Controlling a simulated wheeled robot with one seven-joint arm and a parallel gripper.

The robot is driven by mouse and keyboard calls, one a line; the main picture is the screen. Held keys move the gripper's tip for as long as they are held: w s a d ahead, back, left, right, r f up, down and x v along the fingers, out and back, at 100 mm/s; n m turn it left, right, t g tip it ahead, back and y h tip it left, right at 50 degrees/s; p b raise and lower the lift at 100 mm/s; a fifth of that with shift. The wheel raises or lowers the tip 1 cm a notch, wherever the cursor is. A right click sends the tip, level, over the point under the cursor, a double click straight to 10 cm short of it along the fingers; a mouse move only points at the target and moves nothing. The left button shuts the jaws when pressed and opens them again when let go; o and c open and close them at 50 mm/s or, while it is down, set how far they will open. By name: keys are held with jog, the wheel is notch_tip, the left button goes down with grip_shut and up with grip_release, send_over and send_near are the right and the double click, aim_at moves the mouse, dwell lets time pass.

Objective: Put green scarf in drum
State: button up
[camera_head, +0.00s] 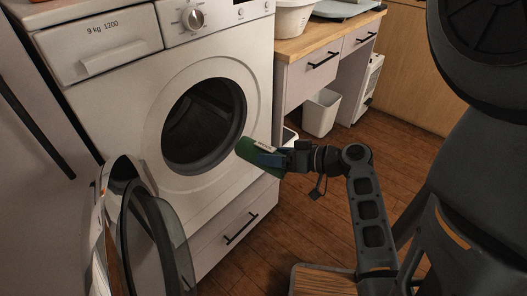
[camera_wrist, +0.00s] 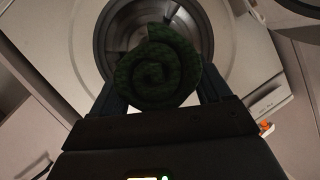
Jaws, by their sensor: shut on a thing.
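The green scarf (camera_head: 259,157) is rolled up and held by my gripper (camera_head: 274,157), just in front of and to the right of the washer's round opening in the head view. In the wrist view the scarf (camera_wrist: 158,68) shows as a dark green spiral between the two fingers of my gripper (camera_wrist: 160,92). The drum (camera_head: 203,122) is dark inside, and nothing shows in its visible part. The drum opening (camera_wrist: 119,38) lies beyond the scarf in the wrist view, partly hidden by it. My gripper is shut on the scarf.
The washer door (camera_head: 150,235) stands open on the left. A drawer (camera_head: 235,228) is below the washer. A wooden counter (camera_head: 318,37) with a white basin (camera_head: 293,18) and a white bin (camera_head: 321,112) under it stands at the right. Bare wooden floor lies in front.

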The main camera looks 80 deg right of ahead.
jog(key=w+d+f+b, duration=0.2)
jog(key=w+d+b, duration=0.3)
jog(key=w, duration=0.6)
jog(key=w+d+f+b, duration=0.2)
jog(key=w+d+b, duration=0.4)
jog(key=w+d, duration=0.3)
jog(key=w+d+f+b, duration=0.2)
jog(key=w+d+b, duration=0.3)
jog(key=w, duration=0.9)
jog(key=shift+w+d+f, duration=0.2)
jog(key=shift+w+d, duration=0.2)
jog(key=shift+d, duration=0.8)
jog(key=o, duration=1)
jog(key=shift+o, duration=0.2)
